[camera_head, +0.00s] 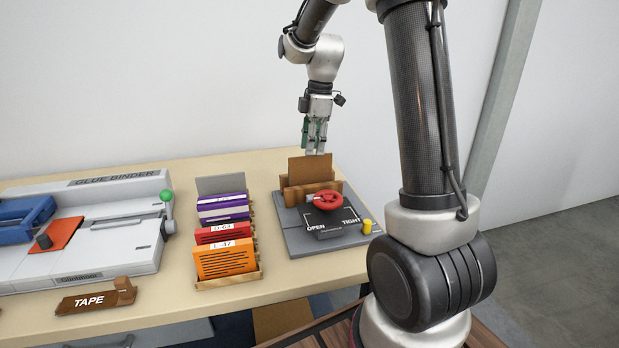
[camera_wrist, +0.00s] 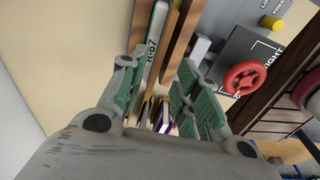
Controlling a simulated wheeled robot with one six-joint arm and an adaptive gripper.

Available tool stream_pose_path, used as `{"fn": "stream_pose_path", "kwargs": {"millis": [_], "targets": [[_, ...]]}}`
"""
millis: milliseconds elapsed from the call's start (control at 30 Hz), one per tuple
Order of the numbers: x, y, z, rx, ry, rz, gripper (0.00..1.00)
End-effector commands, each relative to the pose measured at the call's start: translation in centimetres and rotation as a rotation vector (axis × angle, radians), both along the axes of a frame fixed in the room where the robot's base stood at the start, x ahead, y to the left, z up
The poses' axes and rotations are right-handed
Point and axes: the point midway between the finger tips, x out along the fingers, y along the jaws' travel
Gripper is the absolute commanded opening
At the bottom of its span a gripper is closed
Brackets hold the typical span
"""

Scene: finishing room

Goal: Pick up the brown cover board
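The brown cover board (camera_head: 310,168) stands upright in the wooden jaws (camera_head: 318,186) of a grey press at the table's right end. My gripper (camera_head: 316,151) points down at the board's upper edge, with its tips close to or behind it. In the wrist view, my gripper (camera_wrist: 160,88) has its green-padded fingers apart, with nothing held between them. A pale spine marked K-07 (camera_wrist: 153,45) shows just beyond the fingers, with brown strips on both sides. I cannot tell which strip is the cover board.
The press has a red knob (camera_head: 328,199) and a yellow peg (camera_head: 367,226). A wooden rack left of it holds purple, red and orange (camera_head: 226,260) folders. A grey binder machine (camera_head: 120,255) and a TAPE block (camera_head: 95,299) are further left. The wall is behind.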

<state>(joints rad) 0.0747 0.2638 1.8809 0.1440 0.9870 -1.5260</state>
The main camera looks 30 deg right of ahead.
Motion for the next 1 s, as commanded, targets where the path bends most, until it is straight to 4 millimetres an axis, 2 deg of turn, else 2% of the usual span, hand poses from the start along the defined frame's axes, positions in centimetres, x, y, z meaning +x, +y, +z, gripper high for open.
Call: {"fn": "stream_pose_path", "kwargs": {"millis": [233,367,567,733,1000], "targets": [[0.4,0.5,-3.8,-0.001,0.002,-0.001,0.32],[0.5,0.6,-4.6,0.0,-0.001,-0.001,0.32],[0.5,0.6,-4.6,0.0,-0.001,-0.001,0.32],[0.5,0.6,-4.6,0.0,-0.001,-0.001,0.01],[0.5,0.6,-4.6,0.0,-0.001,-0.001,0.0]]}}
